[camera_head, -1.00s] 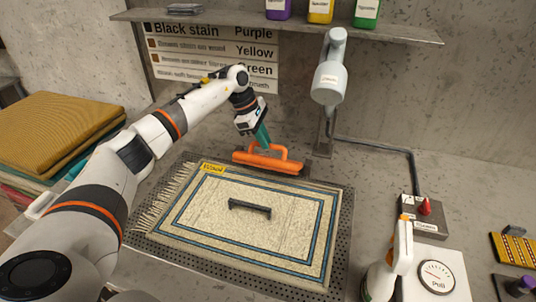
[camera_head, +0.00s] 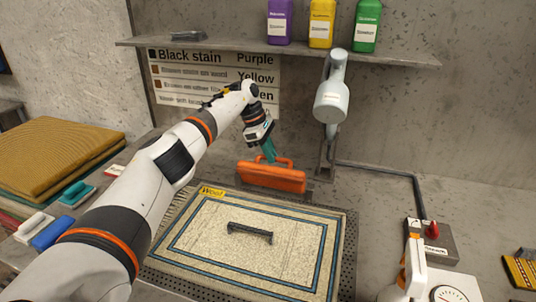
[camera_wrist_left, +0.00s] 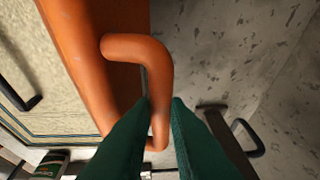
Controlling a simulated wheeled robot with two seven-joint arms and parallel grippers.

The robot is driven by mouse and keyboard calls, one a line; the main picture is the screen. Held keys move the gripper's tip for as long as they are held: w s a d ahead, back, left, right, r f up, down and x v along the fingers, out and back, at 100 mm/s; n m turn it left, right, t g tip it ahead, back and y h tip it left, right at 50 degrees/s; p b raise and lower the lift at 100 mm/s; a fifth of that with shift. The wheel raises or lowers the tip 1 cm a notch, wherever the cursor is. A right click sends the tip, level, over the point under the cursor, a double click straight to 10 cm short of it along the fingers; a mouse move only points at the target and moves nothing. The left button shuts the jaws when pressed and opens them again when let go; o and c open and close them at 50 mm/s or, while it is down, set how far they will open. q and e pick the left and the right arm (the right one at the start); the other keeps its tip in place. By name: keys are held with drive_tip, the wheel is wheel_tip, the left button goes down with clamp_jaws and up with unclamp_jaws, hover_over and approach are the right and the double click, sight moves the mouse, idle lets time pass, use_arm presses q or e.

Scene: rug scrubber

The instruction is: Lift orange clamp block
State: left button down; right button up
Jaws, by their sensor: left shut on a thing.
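The orange clamp block (camera_head: 271,178) is a long bar with a loop handle on top, at the far edge of the rug in the head view. Its broad side now faces the head camera. My left gripper (camera_head: 269,152) has teal fingers shut on the block's handle. In the left wrist view the green fingers (camera_wrist_left: 160,130) close around the orange handle (camera_wrist_left: 158,75), with the block's body (camera_wrist_left: 90,60) to the left. The block appears raised off the rug's far edge. My right gripper is not in view.
The cream rug (camera_head: 200,245) with blue borders lies on a perforated plate, with a dark handle (camera_head: 250,232) on it. A grey nozzle (camera_head: 331,100) hangs behind, right of the block. A shelf (camera_head: 400,58) with bottles is above.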

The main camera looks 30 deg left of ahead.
use_arm(q)
drive_tip(key=shift+w+a+r+t, duration=0.2)
drive_tip(key=shift+w+r+t, duration=0.1)
drive_tip(key=shift+w, duration=0.15)
drive_tip(key=c, duration=1.8)
unclamp_jaws()
drive_tip(key=shift+o, duration=1.3)
drive_tip(key=shift+w+f, duration=0.2)
drive_tip(key=shift+w, duration=0.15)
drive_tip(key=shift+o, duration=0.7)
drive_tip(key=shift+w+a+f, duration=0.1)
drive_tip(key=shift+w+f, duration=0.2)
drive_tip(key=shift+s+f, duration=0.15)
drive_tip(key=shift+s, duration=0.05)
drive_tip(key=shift+f, duration=0.1)
